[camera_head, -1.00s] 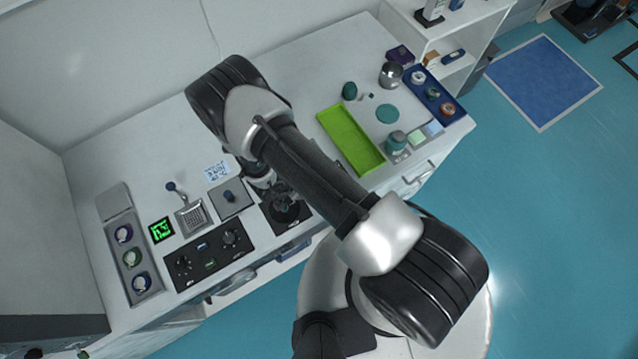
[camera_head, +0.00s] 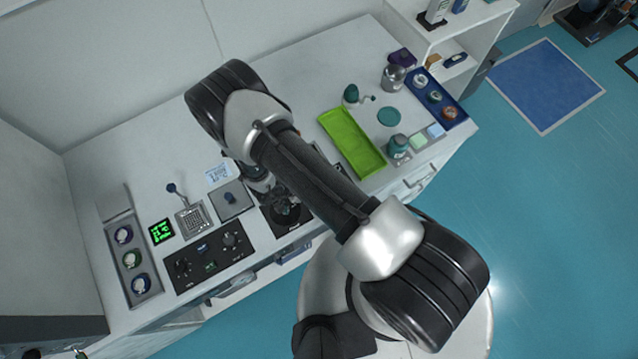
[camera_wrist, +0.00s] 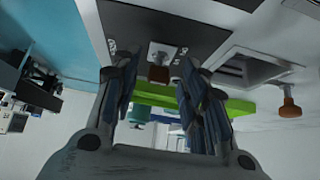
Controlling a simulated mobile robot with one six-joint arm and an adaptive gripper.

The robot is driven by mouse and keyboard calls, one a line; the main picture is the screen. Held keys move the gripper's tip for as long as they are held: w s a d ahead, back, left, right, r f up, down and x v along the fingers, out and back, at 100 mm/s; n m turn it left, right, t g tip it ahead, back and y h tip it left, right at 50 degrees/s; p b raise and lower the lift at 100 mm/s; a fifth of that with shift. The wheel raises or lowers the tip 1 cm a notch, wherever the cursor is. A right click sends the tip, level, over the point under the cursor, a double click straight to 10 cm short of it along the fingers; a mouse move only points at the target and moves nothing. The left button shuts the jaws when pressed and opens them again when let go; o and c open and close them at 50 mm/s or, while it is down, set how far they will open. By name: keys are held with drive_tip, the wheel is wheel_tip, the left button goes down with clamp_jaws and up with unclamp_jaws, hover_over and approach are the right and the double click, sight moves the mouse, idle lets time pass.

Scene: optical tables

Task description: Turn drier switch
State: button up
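My gripper (camera_head: 284,204) hangs over a black panel (camera_head: 270,222) near the table's front edge; my arm hides part of it. In the wrist view my gripper (camera_wrist: 158,68) has its two fingers spread apart. A small brown knob (camera_wrist: 158,74) on a pale square plate (camera_wrist: 162,52) shows between the fingertips, set on a dark panel (camera_wrist: 140,20). I cannot tell whether the fingers touch the knob. Which control is the drier switch is not labelled legibly.
A wider black panel with round knobs (camera_head: 211,256) lies to the left, with a green-lit display (camera_head: 161,232) behind it. A grey box with a blue knob (camera_head: 230,197) sits close by. A green tray (camera_head: 350,143) is right of my arm.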

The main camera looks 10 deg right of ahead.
drive_tip(key=v, duration=1.2)
drive_tip(key=shift+w, duration=0.1)
